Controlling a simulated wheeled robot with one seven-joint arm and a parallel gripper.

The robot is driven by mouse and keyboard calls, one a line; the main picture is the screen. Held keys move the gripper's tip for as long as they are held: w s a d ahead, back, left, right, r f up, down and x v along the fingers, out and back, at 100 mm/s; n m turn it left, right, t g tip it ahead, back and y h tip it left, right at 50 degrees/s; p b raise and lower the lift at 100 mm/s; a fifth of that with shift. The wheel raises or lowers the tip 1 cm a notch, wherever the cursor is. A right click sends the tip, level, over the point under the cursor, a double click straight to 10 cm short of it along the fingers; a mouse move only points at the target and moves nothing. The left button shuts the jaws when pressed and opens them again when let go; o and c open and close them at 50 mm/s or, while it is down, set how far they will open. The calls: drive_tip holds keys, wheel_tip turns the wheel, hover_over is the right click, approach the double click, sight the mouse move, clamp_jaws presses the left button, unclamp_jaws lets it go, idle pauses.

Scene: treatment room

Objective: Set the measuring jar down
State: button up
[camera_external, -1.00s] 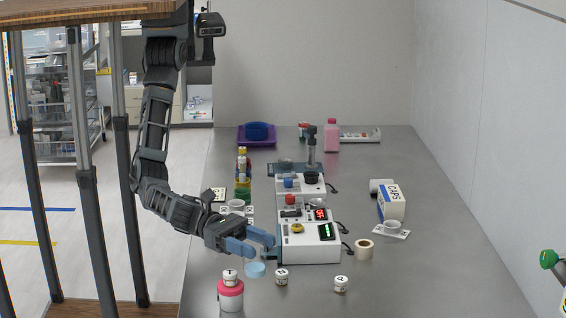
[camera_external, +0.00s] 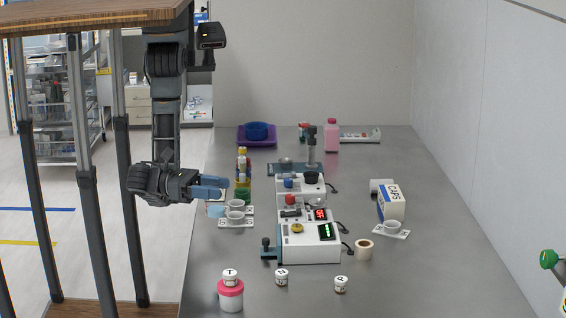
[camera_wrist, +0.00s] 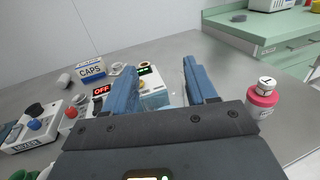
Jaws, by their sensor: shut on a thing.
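The measuring jar (camera_external: 215,210) shows in the external view as a pale blue patch just below my fingers; the rest of it is clear or hidden. I cannot tell whether the jar touches the bench.
The white device with red and green displays (camera_external: 312,242) stands right of the cups. A pink-lidded jar (camera_external: 230,296) with a small jar on top stands at the front. The bench's right side has free room.

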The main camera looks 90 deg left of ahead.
drive_tip(key=s+a+f, duration=0.2)
drive_tip(key=a, duration=0.3)
drive_tip(key=shift+y, duration=0.3)
drive_tip(key=shift+w+a+f+p, duration=0.2)
drive_tip(key=shift+w+a+f, duration=0.6)
drive_tip(key=shift+w+f, duration=0.9)
drive_tip(key=shift+w+a+f+p, duration=0.25)
drive_tip(key=shift+w+a+f, duration=0.55)
drive_tip(key=shift+w+f, duration=0.9)
drive_tip(key=shift+w+a+f+p, duration=0.2)
drive_tip(key=shift+w+a+f, duration=0.6)
drive_tip(key=shift+w+f, duration=0.9)
drive_tip(key=shift+f, duration=0.1)
drive_tip(key=o, duration=1.1)
drive_tip(key=shift+c, duration=0.2)
